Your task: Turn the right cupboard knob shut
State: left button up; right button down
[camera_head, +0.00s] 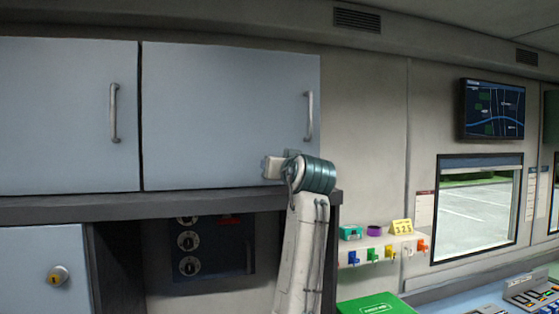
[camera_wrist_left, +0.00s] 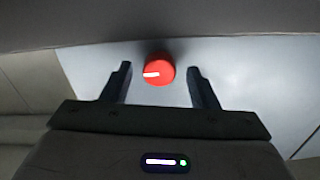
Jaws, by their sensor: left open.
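A round red knob (camera_wrist_left: 160,69) with a white mark lying nearly level toward the left shows in the left wrist view, on a pale blue-grey panel (camera_wrist_left: 245,65). My left gripper (camera_wrist_left: 158,70) is open, with one finger on each side of the knob and a gap on both sides. In the head view my arm rises in front of the lower right corner of the right upper cupboard door (camera_head: 220,110). The red knob does not show there, and the fingertips are hidden. My right gripper is not in view.
The right door has a vertical handle (camera_head: 309,115); the left upper door (camera_head: 65,110) has another. A dark ledge (camera_head: 170,205) runs below. A dial panel (camera_head: 212,250) sits under it. To the right are a small shelf (camera_head: 385,243) and a green box (camera_head: 376,304).

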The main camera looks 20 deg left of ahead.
pick_arm(q)
jog(key=shift+d, duration=0.1)
jog(key=c, duration=1)
jog(key=shift+f+n, duration=0.1)
jog(key=shift+n, duration=0.2)
jog(key=shift+n+b, duration=1.05)
jog(key=shift+n, duration=0.15)
jog(key=n+b, duration=0.2)
jog(key=n, duration=0.3)
jog(key=n+b, duration=0.2)
jog(key=n, duration=0.3)
jog(key=shift+n, duration=0.4)
jog(key=shift+n+b, duration=0.4)
jog(key=shift+n, duration=1.6)
jog(key=shift+o, duration=0.2)
